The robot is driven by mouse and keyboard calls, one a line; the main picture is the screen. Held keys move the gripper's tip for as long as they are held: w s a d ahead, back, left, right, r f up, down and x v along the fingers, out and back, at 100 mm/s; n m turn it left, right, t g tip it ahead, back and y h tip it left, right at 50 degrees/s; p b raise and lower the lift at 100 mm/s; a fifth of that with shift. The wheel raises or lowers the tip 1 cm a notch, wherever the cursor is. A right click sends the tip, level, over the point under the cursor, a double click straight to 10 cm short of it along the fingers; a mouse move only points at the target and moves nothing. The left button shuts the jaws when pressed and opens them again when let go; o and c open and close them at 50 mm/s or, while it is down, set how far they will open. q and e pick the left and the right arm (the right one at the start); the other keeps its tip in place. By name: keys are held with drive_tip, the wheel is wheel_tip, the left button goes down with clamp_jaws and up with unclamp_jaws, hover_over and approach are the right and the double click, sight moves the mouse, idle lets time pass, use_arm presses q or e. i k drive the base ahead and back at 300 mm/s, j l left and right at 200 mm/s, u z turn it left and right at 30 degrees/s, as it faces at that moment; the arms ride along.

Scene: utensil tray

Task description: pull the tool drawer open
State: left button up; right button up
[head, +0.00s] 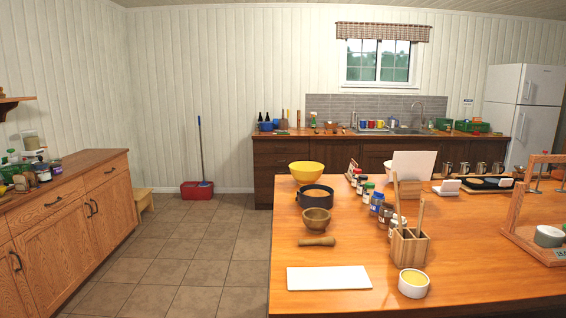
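No drawer in the head view is marked as the tool drawer, so I cannot tell which one it is. The wooden cabinet (85,161) on the left has a top row with a nearer drawer front (45,205) and a farther drawer front (104,173), each with a dark handle. Both fronts look shut. Below them are doors with dark handles. The dark counter (272,172) along the back wall also has closed fronts. The side of the large table facing me is out of the picture. Neither of my grippers is in view.
A large wooden table (437,286) fills the right, with a white board (328,278), a mortar (316,221), a utensil holder (409,247) and spice jars on it. Tiled floor (180,260) is clear between it and the cabinet. A red bucket (197,190) and a small stool (144,198) stand farther back.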

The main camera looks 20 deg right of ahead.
sight(260, 160)
drive_tip(key=i+j+u, duration=0.5)
drive_tip(key=i, duration=0.35)
drive_tip(key=i+j+z, duration=0.15)
drive_tip(key=i, duration=0.35)
drive_tip(key=i+j+z, duration=0.15)
drive_tip(key=i, duration=0.3)
drive_tip(key=i+j+z, duration=0.2)
drive_tip(key=i, duration=0.25)
drive_tip(key=i+l+z, duration=0.3)
drive_tip(key=i, duration=0.75)
drive_tip(key=i+j+z, duration=0.15)
drive_tip(key=i+z, duration=0.15)
drive_tip(key=i, duration=0.75)
drive_tip(key=i+z, duration=0.1)
drive_tip(key=i, duration=0.95)
drive_tip(key=i+j+z, duration=0.1)
drive_tip(key=i, duration=0.9)
drive_tip(key=i+l+z, duration=0.15)
drive_tip(key=i+z, duration=0.6)
drive_tip(key=i, duration=0.2)
drive_tip(key=i+j+z, duration=0.15)
drive_tip(key=i+z, duration=0.25)
drive_tip(key=i, duration=0.1)
